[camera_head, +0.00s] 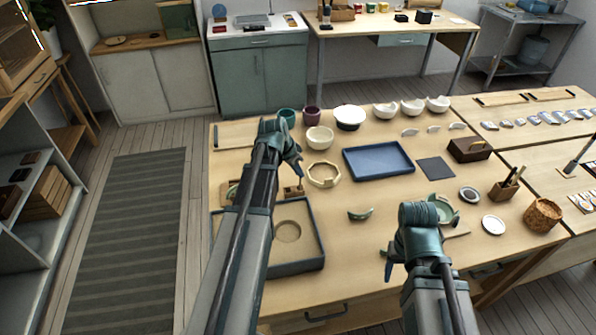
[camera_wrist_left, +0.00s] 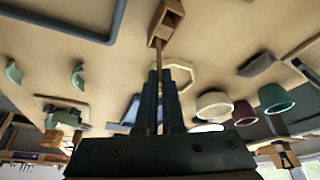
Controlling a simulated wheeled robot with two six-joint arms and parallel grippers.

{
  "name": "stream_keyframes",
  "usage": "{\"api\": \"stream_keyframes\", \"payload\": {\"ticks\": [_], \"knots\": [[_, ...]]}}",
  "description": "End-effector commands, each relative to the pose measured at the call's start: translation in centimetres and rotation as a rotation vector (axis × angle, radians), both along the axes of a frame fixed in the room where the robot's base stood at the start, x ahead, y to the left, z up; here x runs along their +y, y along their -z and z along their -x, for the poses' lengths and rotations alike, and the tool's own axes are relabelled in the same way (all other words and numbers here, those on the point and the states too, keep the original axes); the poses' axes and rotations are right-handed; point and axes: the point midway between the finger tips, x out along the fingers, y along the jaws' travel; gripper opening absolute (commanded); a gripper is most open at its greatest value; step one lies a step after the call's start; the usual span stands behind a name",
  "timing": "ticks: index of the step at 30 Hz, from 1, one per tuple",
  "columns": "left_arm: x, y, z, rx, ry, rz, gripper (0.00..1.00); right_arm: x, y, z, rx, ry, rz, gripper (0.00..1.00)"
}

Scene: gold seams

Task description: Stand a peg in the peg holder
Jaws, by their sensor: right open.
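My left gripper (camera_head: 298,172) is above the left part of the table. In the left wrist view its fingers (camera_wrist_left: 158,85) are close together around a thin brown peg (camera_wrist_left: 157,60). The peg's far end meets a small wooden block, the peg holder (camera_wrist_left: 172,9). I cannot tell how far the peg sits in it. In the head view the holder (camera_head: 293,192) shows just below the left gripper, partly hidden. My right gripper (camera_head: 388,264) is open and empty over the table's front part, apart from the holder.
An octagonal wooden frame (camera_head: 337,179) lies right of the holder, with a blue tray (camera_head: 378,161) beyond. A grey-rimmed tray (camera_head: 312,262) with a round recess is in front. A green shard (camera_head: 360,215) lies between the arms. Bowls (camera_head: 319,139) stand behind.

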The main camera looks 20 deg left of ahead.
Motion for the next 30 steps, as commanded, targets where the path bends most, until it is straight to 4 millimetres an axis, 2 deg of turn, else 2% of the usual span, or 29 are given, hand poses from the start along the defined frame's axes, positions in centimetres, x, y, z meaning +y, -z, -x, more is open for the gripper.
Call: {"api": "stream_keyframes", "payload": {"ticks": [21, 30], "knots": [[0.0, 1.8, 0.0, 0.000, 0.000, 0.000, 0.00, 0.0, 1.8, 0.0, 0.000, 0.000, 0.000, 0.62], [0.0, 1.9, 0.0, 0.000, 0.000, 0.000, 0.00, 0.0, 1.9, 0.0, 0.000, 0.000, 0.000, 0.62]]}}
